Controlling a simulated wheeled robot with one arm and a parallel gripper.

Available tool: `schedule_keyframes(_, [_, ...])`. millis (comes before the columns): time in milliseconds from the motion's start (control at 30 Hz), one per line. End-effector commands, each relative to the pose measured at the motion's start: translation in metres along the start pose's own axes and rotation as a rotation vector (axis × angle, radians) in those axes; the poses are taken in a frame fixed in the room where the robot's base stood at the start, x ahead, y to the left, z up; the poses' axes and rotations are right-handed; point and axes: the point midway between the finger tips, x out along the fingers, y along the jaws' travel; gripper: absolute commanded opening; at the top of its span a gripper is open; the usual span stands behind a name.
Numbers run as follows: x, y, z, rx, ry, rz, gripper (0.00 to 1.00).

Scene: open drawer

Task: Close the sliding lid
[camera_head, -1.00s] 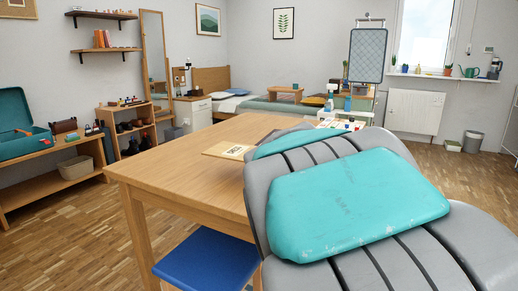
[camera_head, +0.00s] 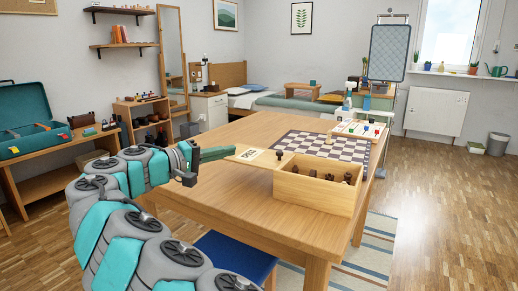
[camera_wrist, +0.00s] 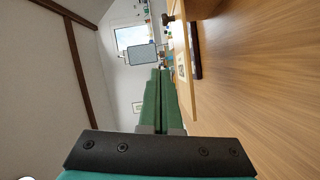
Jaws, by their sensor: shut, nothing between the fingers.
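A pale wooden box (camera_head: 312,194) stands on the table, its top partly open with several dark pieces (camera_head: 345,178) showing inside. Its sliding lid (camera_head: 262,159) sticks out to the left of the box, with a printed label and a dark knob (camera_head: 279,154). My gripper (camera_head: 234,149) has long green fingers, shut and empty, level with the lid's far left end. I cannot tell whether they touch it. In the wrist view the shut fingers (camera_wrist: 161,72) point past the lid (camera_wrist: 181,72), which lies to their right.
The wooden table (camera_head: 240,195) is bare in front of the lid. A chessboard (camera_head: 305,146) lies behind the box, and a tray with coloured items (camera_head: 360,129) is at the back right. A blue stool (camera_head: 235,258) stands under the near edge.

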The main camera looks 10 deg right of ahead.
Motion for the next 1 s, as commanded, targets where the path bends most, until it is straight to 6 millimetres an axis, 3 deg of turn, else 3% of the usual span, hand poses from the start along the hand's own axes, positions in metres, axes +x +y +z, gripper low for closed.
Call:
schedule_keyframes(100, [-0.001, -0.003, -0.005, 0.001, 0.013, 0.0, 0.0])
schedule_keyframes(233, [0.014, -0.003, -0.003, -0.001, 0.008, 0.001, 0.0])
schedule_keyframes(667, [0.099, -0.003, -0.003, -0.002, 0.005, -0.001, 0.0])
schedule_keyframes(1000, [0.103, -0.002, 0.023, -0.001, 0.011, 0.002, 0.0])
